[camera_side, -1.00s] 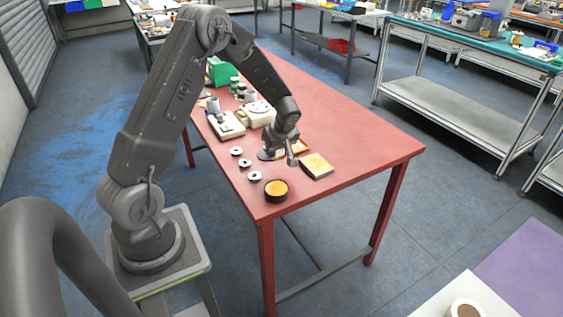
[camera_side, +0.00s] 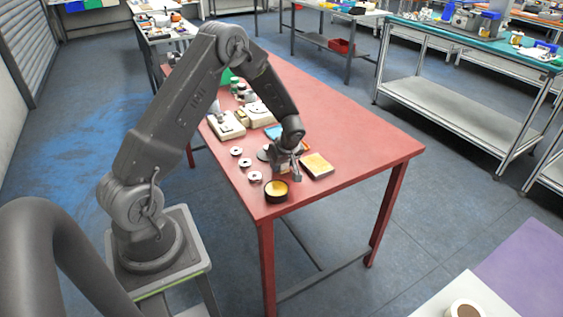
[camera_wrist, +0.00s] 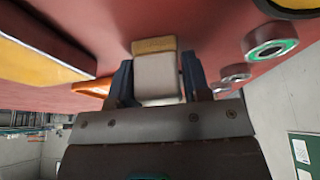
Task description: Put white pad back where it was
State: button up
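The white pad (camera_wrist: 158,78) shows in the wrist view as a pale block with a tan band (camera_wrist: 154,45) at its far end. It sits between the two dark fingers of my gripper (camera_wrist: 158,84), which appear to press on both its sides. In the side view my gripper (camera_side: 288,170) points down low over the near part of the red table. There the pad is too small and too much covered by the gripper to make out clearly.
A yellow-topped block (camera_side: 317,165) is just right of my gripper. A round black tin (camera_side: 276,191) with yellow inside stands in front. Several bearings (camera_side: 245,163) lie to the left. White devices (camera_side: 228,125) stand farther back. The table's right side (camera_side: 370,140) is clear.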

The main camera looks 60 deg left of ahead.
jog(key=o, duration=0.3)
jog(key=s+d+r+m, duration=0.1)
jog(key=d+r, duration=0.2)
jog(key=r, duration=0.3)
jog(key=d+r+m+t, duration=0.1)
jog(key=d+r, duration=0.2)
jog(key=r, duration=0.3)
jog(key=s+d+r+m, duration=0.1)
jog(key=d+r, duration=0.2)
jog(key=r, duration=0.3)
jog(key=s+d+r+m+t+h, duration=0.1)
jog(key=s+d+r+m, duration=0.2)
jog(key=s+d+m, duration=0.2)
jog(key=s+d+r+m+t+h, duration=0.2)
jog(key=s+d+r+m, duration=0.2)
jog(key=s, duration=0.3)
jog(key=s+d+r+m+t+h, duration=0.1)
jog(key=s+d+r+m, duration=0.3)
jog(key=s+d+m, duration=0.2)
jog(key=shift+s+d+r+t+h, duration=0.15)
jog(key=shift+s+d+t+h, duration=0.15)
jog(key=shift+s+d, duration=0.25)
